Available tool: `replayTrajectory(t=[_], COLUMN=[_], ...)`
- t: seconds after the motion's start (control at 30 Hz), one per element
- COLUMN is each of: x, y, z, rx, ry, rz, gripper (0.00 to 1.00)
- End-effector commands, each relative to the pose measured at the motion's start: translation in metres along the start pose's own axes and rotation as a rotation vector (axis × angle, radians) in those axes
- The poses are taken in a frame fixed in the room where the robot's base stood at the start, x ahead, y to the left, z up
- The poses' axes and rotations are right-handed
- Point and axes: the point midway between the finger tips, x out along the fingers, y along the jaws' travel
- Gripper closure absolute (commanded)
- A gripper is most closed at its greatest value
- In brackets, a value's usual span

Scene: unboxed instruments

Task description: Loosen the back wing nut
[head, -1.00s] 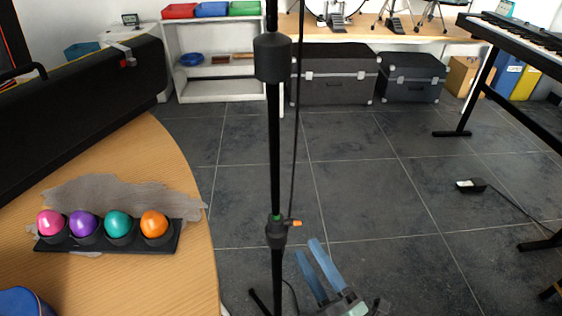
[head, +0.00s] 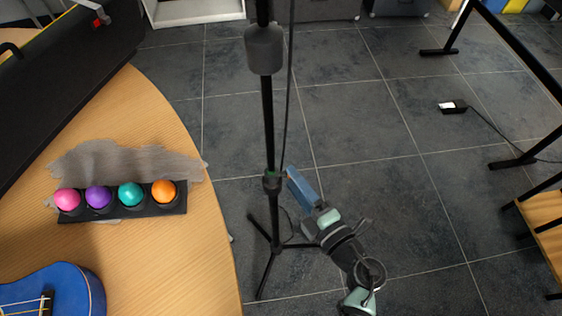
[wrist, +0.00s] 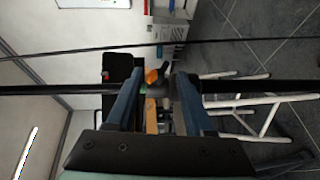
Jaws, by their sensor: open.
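A black upright stand (head: 269,125) rises through the head view on tripod legs. Its lower collar (head: 271,183) has a green ring. In the wrist view the pole (wrist: 50,90) runs sideways, and an orange wing nut (wrist: 152,76) shows at the collar between my fingertips. In the head view my fingers mostly hide the wing nut. My gripper (head: 291,175) has blue fingers and reaches the collar from the lower right. It also shows in the wrist view (wrist: 160,82), open, with a finger on each side of the nut. Whether the fingers touch it I cannot tell.
A wooden table (head: 185,260) at left carries a black holder (head: 130,215) with pink, purple, teal and orange eggs, a blue ukulele (head: 75,285) and a black case (head: 60,80). A thin cable (head: 289,80) hangs beside the pole.

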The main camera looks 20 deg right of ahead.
Motion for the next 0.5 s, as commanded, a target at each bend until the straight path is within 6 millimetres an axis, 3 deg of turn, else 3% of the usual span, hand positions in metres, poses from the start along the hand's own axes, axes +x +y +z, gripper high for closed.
replayTrajectory(t=[0.2, 0.5], x=[0.041, 0.062], y=[-0.001, 0.0], z=[0.001, 0.0], rx=[-0.002, 0.001], ry=[0.0, 0.0], rz=[0.0, 0.0], gripper=[0.47, 0.47])
